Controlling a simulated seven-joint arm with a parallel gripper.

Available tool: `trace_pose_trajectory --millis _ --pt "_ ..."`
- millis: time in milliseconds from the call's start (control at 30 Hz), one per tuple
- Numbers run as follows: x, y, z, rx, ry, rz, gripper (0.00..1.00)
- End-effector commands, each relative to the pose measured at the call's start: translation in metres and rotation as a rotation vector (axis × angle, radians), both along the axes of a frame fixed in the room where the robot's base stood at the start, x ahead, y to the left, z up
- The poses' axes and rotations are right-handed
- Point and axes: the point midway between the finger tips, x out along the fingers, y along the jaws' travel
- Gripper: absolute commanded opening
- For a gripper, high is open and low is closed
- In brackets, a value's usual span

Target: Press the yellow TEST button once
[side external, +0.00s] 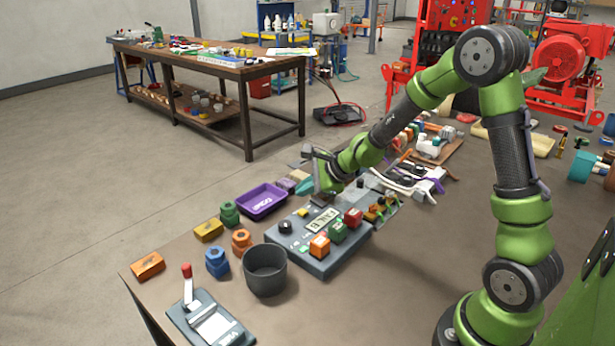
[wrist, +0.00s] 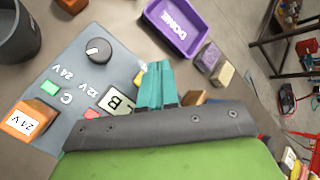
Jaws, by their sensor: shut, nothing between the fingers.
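The grey control panel (side external: 300,262) lies on the brown table. A small yellow button (side external: 303,212) is on its far side, beyond the display; its lettering is too small to read. In the wrist view a yellow sliver (wrist: 139,79) shows beside the left edge of my teal fingers, which partly cover it. My gripper (wrist: 157,66) is shut and empty, its fingers over the panel's far edge. In the side view my gripper (side external: 323,197) is low at the far side of the panel, just right of the yellow button. I cannot tell whether it touches anything.
The panel also carries a black knob (wrist: 98,50), a display (side external: 320,220) and orange (side external: 319,245), green and red blocks. A purple DONE tray (side external: 262,200) is beyond it. A dark cup (side external: 265,270) stands left. Cables and parts crowd the right.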

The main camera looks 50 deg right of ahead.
Motion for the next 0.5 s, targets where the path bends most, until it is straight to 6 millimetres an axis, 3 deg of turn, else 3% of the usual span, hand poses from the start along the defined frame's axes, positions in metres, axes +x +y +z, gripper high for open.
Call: trace_pose_trajectory --millis 200,500 --pt "0.0 0.0 0.018 0.0 -0.002 -0.001 0.0" --pt "0.0 0.0 0.02 0.0 -0.001 -0.001 0.0"
